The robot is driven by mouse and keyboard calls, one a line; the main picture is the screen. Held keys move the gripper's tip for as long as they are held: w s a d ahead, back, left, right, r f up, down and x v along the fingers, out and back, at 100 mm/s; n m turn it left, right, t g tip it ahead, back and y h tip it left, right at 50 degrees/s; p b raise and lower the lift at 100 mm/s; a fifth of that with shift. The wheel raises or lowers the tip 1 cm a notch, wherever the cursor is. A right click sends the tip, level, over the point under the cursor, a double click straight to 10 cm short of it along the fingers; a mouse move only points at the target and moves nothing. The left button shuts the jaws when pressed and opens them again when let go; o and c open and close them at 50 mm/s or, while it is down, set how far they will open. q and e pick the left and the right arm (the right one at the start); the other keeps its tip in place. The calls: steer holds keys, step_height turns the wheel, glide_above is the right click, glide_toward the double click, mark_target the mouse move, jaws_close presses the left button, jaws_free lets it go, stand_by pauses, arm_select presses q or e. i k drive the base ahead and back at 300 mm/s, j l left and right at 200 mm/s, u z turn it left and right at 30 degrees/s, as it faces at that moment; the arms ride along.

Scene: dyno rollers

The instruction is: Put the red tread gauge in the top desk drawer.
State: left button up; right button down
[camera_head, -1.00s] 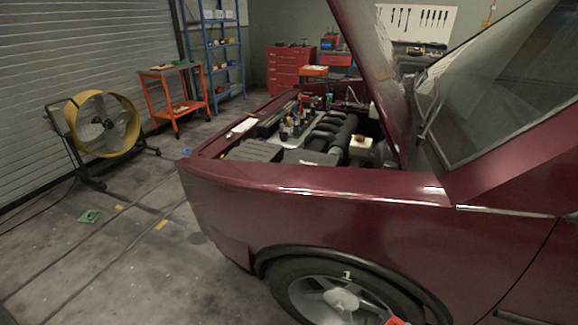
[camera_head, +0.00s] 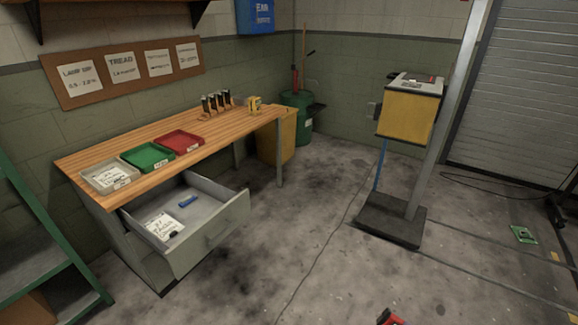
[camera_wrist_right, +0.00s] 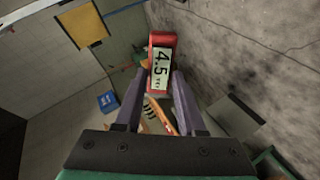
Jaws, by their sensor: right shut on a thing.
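The red tread gauge (camera_wrist_right: 163,41) is between the purple fingers of my right gripper (camera_wrist_right: 160,80) in the right wrist view. The gripper is shut on it, and its display reads 4.5. A red piece of the gauge (camera_head: 391,319) shows at the bottom edge of the head view, well right of the desk. The desk drawer (camera_head: 215,232) is pulled open at the desk's left end. It holds a white labelled sheet (camera_head: 160,226), a blue object (camera_head: 188,201) and a small dark item. My left gripper is in neither view.
The wooden desk top (camera_head: 215,150) carries a grey tray (camera_head: 110,178), a green tray (camera_head: 147,157), a red tray (camera_head: 180,142) and several dark upright items. A green shelf (camera_head: 42,225) stands at the left. A yellow box on a stand (camera_head: 408,115) is at the right. The floor between is clear.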

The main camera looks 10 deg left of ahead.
mark_target(197, 208)
steer(key=i+j+u, duration=0.25)
steer(key=j+u, duration=0.2)
steer(key=i+j+u, duration=0.25)
steer(key=u, duration=0.15)
steer(key=i+j+u, duration=0.15)
steer(key=i+u, duration=0.75)
steer(key=i, duration=0.45)
